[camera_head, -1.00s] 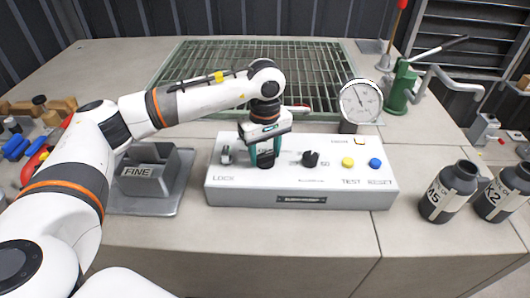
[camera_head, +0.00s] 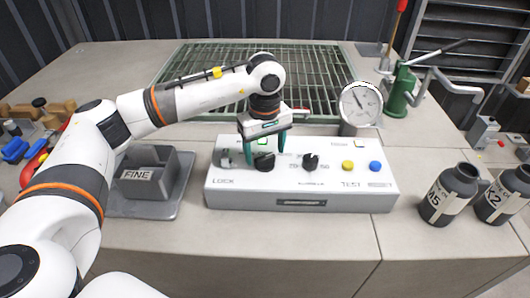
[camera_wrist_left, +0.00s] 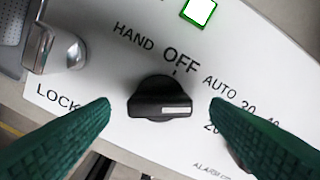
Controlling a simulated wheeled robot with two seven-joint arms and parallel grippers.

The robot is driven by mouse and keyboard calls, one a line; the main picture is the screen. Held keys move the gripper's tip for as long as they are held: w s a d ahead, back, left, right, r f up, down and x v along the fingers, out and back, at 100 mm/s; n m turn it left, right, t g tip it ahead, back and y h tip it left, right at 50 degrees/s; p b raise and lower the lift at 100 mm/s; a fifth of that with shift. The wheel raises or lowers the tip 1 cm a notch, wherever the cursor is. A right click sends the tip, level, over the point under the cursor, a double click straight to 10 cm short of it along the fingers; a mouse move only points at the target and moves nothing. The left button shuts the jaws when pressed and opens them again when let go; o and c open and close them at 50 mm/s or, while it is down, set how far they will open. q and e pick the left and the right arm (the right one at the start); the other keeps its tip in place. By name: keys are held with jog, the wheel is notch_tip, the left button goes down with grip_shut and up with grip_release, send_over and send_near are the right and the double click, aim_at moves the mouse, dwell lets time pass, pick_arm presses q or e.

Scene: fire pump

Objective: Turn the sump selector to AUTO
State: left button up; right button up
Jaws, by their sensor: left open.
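The sump selector is a black knob (camera_head: 264,162) on the white control box (camera_head: 300,200), and it also shows in the left wrist view (camera_wrist_left: 160,98). HAND, OFF and AUTO are printed around it. Its white mark points right, to the AUTO side and away from OFF. My left gripper (camera_head: 264,147) is open, with its green fingers apart on either side of the knob. In the wrist view a clear gap shows between each finger and the knob. My right gripper is not in view.
A second black knob (camera_head: 310,161), a yellow button (camera_head: 348,165) and a blue button (camera_head: 375,166) are to the right on the box. A metal LOCK toggle (camera_wrist_left: 52,50) is at left. A gauge (camera_head: 360,103) stands behind. Dark bottles (camera_head: 450,193) stand at right.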

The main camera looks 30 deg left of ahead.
aim_at(265, 157)
pick_arm(q)
notch_tip(265, 157, up, 10)
jog(key=shift+r+b, duration=0.25)
jog(key=shift+b, duration=0.1)
jog(key=shift+f, duration=0.1)
dwell(0.4)
